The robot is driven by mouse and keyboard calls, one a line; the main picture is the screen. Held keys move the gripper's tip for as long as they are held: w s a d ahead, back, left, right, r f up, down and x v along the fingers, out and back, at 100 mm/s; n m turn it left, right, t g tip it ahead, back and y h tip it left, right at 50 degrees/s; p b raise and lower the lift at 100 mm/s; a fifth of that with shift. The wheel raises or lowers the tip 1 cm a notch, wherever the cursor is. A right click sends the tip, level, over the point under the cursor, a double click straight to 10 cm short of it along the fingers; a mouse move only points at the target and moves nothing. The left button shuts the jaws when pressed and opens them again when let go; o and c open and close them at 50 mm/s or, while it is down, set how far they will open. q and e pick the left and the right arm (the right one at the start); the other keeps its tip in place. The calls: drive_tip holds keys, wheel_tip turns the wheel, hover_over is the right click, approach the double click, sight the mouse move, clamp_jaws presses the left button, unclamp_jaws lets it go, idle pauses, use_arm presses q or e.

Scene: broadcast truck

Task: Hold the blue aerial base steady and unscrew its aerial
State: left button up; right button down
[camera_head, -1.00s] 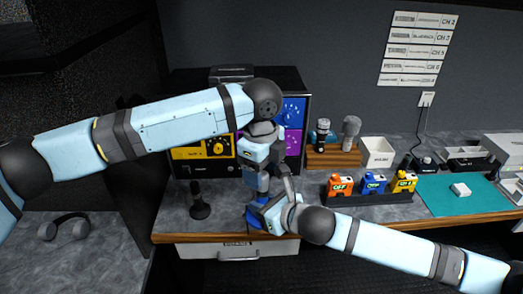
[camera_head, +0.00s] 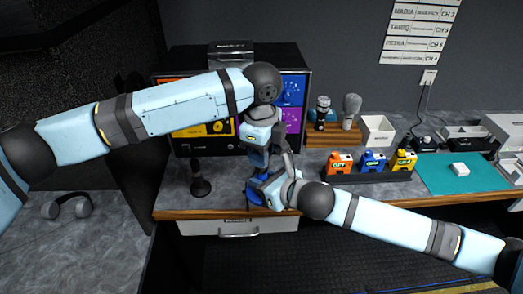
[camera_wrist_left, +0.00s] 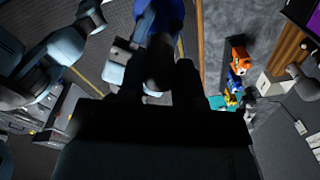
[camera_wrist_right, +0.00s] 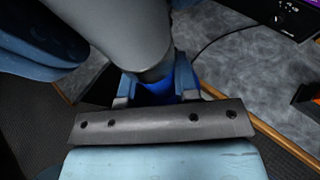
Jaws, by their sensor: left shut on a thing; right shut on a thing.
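The blue aerial base (camera_head: 255,198) stands near the front edge of the counter, mostly hidden by my grippers in the head view. My right gripper (camera_head: 264,186) is shut on it from the right. In the right wrist view the blue base (camera_wrist_right: 157,90) sits between the two fingertips. My left gripper (camera_head: 257,160) points down just above and is shut on the dark aerial. In the left wrist view the dark aerial (camera_wrist_left: 158,62) lies between the dark fingers. The joint between aerial and base is hidden.
A microphone on a stand (camera_head: 200,182) is close on the left. A rack of coloured panels (camera_head: 293,88) stands behind. To the right are a black tray (camera_head: 375,178) of coloured packs, a white bin (camera_head: 377,131) and a green mat (camera_head: 450,180). Headphones (camera_head: 67,206) lie far left.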

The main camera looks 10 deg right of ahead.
use_arm(q)
drive_tip(key=n, duration=0.5)
drive_tip(key=o, duration=1)
